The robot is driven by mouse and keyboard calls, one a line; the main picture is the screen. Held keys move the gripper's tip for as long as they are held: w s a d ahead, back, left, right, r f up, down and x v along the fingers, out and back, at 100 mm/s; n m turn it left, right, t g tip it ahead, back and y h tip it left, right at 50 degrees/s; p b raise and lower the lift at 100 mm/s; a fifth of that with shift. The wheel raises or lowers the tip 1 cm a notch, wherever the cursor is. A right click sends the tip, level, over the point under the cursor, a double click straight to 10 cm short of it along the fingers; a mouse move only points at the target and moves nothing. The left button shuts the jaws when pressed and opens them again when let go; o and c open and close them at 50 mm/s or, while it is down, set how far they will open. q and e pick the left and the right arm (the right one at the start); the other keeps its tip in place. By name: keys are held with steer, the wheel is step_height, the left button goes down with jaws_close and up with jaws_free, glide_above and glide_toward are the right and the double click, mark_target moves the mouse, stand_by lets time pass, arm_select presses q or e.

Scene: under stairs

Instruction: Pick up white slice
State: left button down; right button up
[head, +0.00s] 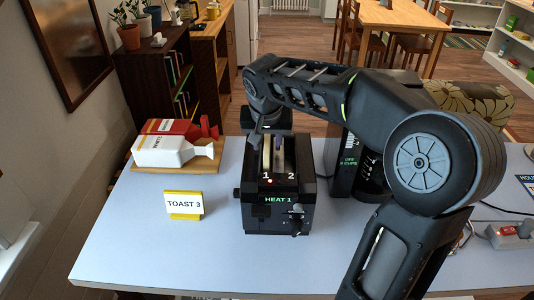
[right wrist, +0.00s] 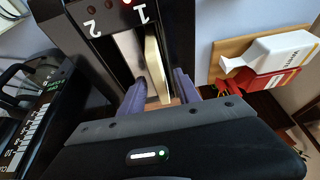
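A pale, cream-white slice (right wrist: 156,70) stands upright in slot 1 of the black toaster (head: 279,215), its upper part sticking out. In the head view the slice (head: 266,152) shows as a thin light strip by the label 1. My right gripper (right wrist: 159,95) is over the toaster, its two fingers apart with the top of the slice between them. A gap shows on each side, so it looks open. In the head view the right gripper (head: 264,127) is partly hidden by its own wrist. The slot by label 2 looks empty. My left gripper is not in view.
A white bag (head: 165,151) and a red bag (head: 185,128) lie on a wooden board (head: 206,165) at the left. A "TOAST 3" sign (head: 184,204) stands in front of them. A black machine (head: 357,182) is right of the toaster. The blue-grey table's (head: 140,245) front left is clear.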

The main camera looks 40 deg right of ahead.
steer(key=shift+c, duration=0.2)
stand_by(0.4)
jaws_close()
